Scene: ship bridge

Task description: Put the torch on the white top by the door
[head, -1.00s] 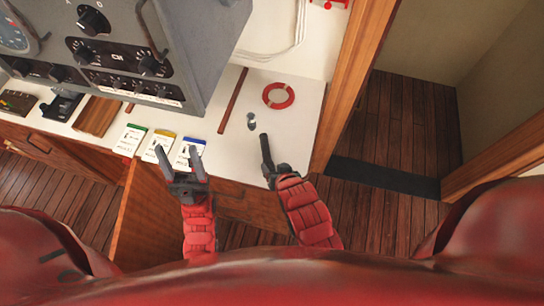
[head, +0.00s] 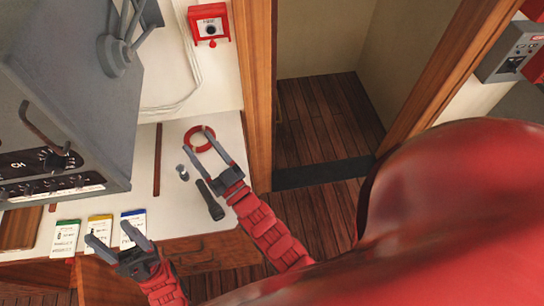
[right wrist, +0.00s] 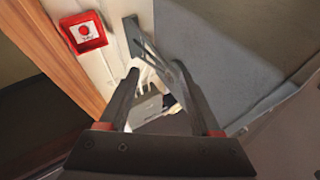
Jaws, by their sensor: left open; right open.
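The black torch (head: 210,200) lies on the white top (head: 172,222) by the door opening in the head view. It is near the top's front edge. My right gripper (head: 199,131) is open and empty, just right of and beyond the torch, with its fingers appearing over the red ring. No gripper finger is around the torch. In the right wrist view my right gripper (right wrist: 150,62) shows two spread fingers with nothing held; I cannot make out the torch there. My left gripper (head: 107,231) is open and empty near the coloured cards at the front edge.
A red ring (head: 199,139) and a small grey object (head: 183,172) lie on the top. Coloured cards (head: 100,233) lie at its front edge. A large grey console (head: 65,120) stands at left. A wooden door post (head: 257,95) borders the right; a red box (head: 209,24) hangs behind.

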